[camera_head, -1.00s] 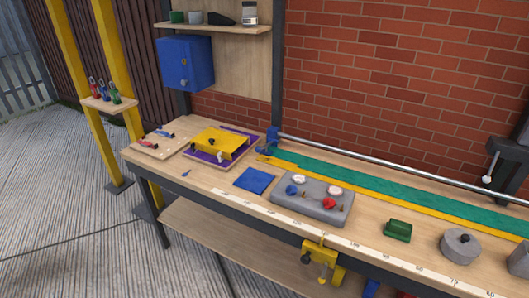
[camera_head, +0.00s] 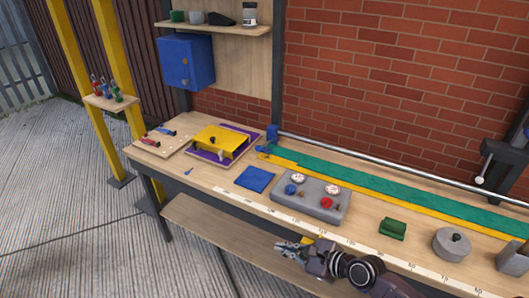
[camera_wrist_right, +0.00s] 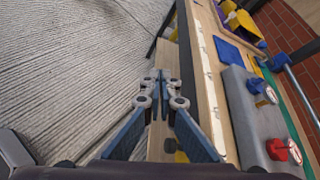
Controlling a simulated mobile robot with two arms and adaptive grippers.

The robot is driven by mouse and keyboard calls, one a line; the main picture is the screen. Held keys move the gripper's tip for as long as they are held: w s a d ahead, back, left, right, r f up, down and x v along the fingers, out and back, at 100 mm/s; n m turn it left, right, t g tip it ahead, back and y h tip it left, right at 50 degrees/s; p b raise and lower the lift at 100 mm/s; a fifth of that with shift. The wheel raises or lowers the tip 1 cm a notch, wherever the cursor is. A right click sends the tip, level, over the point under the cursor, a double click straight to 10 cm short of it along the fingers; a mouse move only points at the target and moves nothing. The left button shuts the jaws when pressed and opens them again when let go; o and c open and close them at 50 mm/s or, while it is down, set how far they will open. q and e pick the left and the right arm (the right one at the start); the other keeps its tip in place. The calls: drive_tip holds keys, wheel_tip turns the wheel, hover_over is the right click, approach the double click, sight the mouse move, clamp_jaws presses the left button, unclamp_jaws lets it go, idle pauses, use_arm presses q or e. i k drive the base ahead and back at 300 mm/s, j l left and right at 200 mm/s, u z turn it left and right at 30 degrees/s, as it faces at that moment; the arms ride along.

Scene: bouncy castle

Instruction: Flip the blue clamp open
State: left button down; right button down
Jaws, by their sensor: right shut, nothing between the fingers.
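A small blue clamp (camera_head: 166,131) sits towards the back of the light wooden board (camera_head: 172,148) at the left end of the workbench, beside a small red clamp (camera_head: 148,142). It is too small to tell its lever's position. My right gripper (camera_head: 284,248) is in front of the bench's front edge, far to the right of and nearer than the blue clamp. In the right wrist view its fingers (camera_wrist_right: 160,78) are closed together and empty, over the lower shelf. My left gripper is not in view.
A yellow fixture (camera_head: 218,139) on a purple base stands right of the board. A blue cloth-like square (camera_head: 256,179) and a grey block with gauges and knobs (camera_head: 310,203) lie further right. A yellow post (camera_head: 124,75) stands left of the bench.

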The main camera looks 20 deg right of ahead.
sight(265, 144)
drive_tip(key=i+l, duration=0.5)
drive_tip(key=i, duration=0.15)
drive_tip(key=i+l, duration=0.5)
drive_tip(key=i, duration=0.2)
